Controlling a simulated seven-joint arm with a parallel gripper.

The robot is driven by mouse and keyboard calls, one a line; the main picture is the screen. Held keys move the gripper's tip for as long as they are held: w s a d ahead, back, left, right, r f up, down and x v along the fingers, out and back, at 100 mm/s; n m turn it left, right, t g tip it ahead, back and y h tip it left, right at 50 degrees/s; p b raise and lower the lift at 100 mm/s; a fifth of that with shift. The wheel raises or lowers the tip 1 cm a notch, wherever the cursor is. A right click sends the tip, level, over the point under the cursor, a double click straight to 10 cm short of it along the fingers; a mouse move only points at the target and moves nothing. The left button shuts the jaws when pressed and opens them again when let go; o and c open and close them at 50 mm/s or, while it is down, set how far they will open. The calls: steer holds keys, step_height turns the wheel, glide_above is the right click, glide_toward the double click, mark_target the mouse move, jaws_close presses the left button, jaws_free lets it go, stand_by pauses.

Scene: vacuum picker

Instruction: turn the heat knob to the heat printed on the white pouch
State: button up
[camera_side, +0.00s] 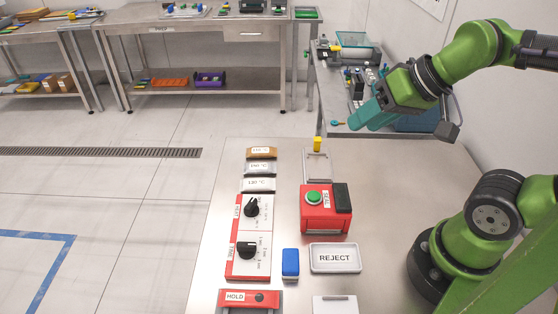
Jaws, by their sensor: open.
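The heat knob (251,208) is a black dial on a white panel with a red edge marked HEAT. Its pointer is too small to read against the printed scale. The white pouch (247,185) lies just behind the panel, nearest of three labelled pieces in a column; its label appears to read 120 °C. My gripper (366,116), with teal fingers, is open and empty. It is raised at the upper right, well away from the knob and the pouch.
A second black knob (246,249) sits in front on the same panel. A red SEAL box (312,222) with a green button stands to the right. A blue block (290,263), REJECT tray (335,258) and red HOLD unit (250,302) are nearer. The table's right side is largely bare.

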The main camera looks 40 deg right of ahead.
steer(key=n+g+h, duration=0.2)
steer(key=n+g, duration=0.5)
steer(key=n, duration=1.9)
glide_above(251, 203)
step_height(251, 203, down, 5)
step_height(251, 203, down, 17)
steer(key=shift+r, duration=0.2)
steer(key=shift+c, duration=0.4)
jaws_close()
